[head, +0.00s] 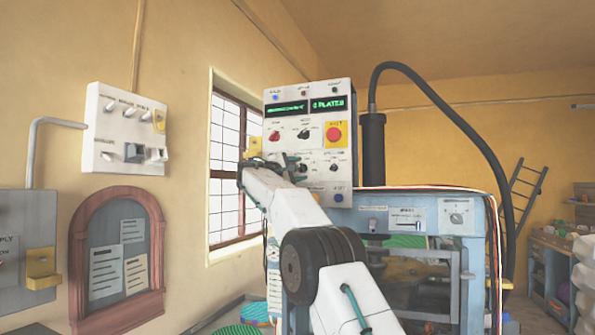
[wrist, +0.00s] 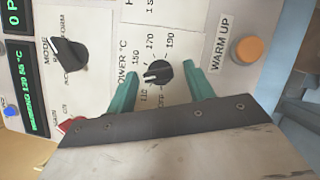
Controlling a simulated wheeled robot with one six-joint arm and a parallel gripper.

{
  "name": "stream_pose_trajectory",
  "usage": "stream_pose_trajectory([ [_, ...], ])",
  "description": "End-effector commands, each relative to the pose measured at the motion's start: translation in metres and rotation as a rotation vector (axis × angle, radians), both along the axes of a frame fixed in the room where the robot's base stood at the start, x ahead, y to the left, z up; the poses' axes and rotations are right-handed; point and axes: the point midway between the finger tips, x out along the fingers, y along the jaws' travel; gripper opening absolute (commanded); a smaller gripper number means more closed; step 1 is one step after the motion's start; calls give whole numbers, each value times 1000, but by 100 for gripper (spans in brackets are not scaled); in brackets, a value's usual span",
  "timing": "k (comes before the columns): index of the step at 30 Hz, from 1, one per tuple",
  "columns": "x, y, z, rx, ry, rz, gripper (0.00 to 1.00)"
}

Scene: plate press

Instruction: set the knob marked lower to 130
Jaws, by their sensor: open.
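The knob marked lower (wrist: 158,73) is a round black knob with a white pointer line, in the middle of the wrist view. Its scale shows off, 110, 150, 170 and 190. The pointer faces picture left, between 110 and 150. My left finger covers that part of the scale, so the number there is hidden. My gripper (wrist: 161,70) is open, with one teal finger on each side of the knob and a gap on both sides. In the head view my gripper is at the left side of the press's white control panel (head: 319,103), partly hidden by my arm.
A black mode knob (wrist: 69,55), a red knob (wrist: 71,125) and the orange warm up button (wrist: 250,48) are nearby on the panel. A red stop button (head: 334,134) sits higher up. A white switch box (head: 120,128) hangs on the left wall.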

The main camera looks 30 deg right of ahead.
Motion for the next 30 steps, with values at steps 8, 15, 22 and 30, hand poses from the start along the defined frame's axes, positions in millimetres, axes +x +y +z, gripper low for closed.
stream_pose_trajectory([
  [8, -8, 28, -2, 0, 1, 3, 53],
  [15, -18, 64, -8, 0, 1, 2, 53],
  [22, -22, 75, -10, 0, 0, 1, 53],
  [30, -22, 75, -10, 0, 0, 0, 53],
])
